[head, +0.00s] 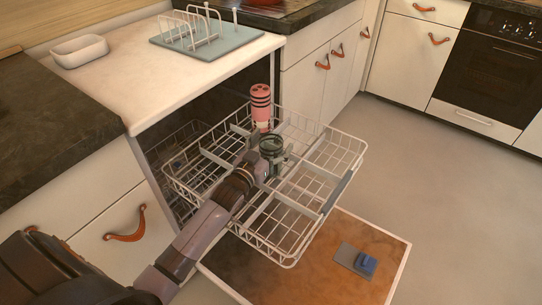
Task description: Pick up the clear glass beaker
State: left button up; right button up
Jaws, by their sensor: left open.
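The clear glass beaker (271,143) stands in the pulled-out dishwasher rack (291,259), near its middle. It looks dark and greenish, and its round rim faces up. My left arm reaches in from the lower left over the rack's near side. My left gripper (272,162) is open, low and close beside the beaker. The wrist and gripper hide part of the beaker's lower side. I cannot tell whether the fingers touch the glass. My right gripper is out of view.
A white dish (80,51) and a drying rack (190,30) sit on the counter. The rack's right side is empty.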

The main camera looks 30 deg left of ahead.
pick_arm(q)
jog(key=shift+c, duration=0.6)
jog(key=c, duration=1.3)
jog(key=shift+r, duration=0.1)
